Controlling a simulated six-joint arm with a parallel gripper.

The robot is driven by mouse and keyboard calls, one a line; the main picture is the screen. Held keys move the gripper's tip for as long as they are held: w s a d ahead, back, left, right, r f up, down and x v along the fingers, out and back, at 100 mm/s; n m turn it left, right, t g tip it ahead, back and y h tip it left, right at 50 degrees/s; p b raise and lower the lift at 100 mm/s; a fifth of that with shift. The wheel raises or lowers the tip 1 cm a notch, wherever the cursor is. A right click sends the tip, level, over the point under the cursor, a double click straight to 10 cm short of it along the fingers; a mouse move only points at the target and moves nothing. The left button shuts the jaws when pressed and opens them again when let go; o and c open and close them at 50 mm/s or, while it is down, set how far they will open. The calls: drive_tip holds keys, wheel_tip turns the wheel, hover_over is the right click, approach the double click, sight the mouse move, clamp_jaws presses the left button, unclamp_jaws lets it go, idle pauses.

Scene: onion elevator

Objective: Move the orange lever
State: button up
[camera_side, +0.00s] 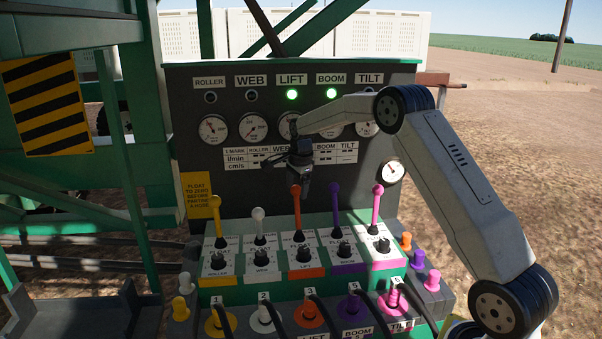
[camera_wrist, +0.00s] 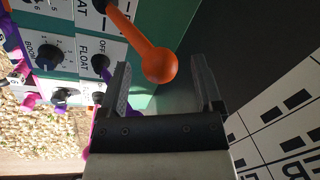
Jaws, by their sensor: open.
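The orange lever (camera_side: 297,212) stands upright in the middle of the lever row on the console, above the LIFT label. My gripper (camera_side: 304,184) is at its top end in the side view, pointing down. In the wrist view, the lever's orange ball knob (camera_wrist: 160,65) shows between the two open fingertips of my gripper (camera_wrist: 160,72). Gaps show between the knob and both fingers. The orange shaft runs up and left from the knob. In the side view the gripper hides part of the knob.
A yellow lever (camera_side: 217,215) and a white lever (camera_side: 259,222) stand left of the orange one. A purple lever (camera_side: 333,205) and a pink lever (camera_side: 376,205) stand right. Behind is the dark gauge panel (camera_side: 215,180), with green lights lit under LIFT and BOOM.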

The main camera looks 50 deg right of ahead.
drive_tip(key=shift+f, duration=0.25)
clamp_jaws()
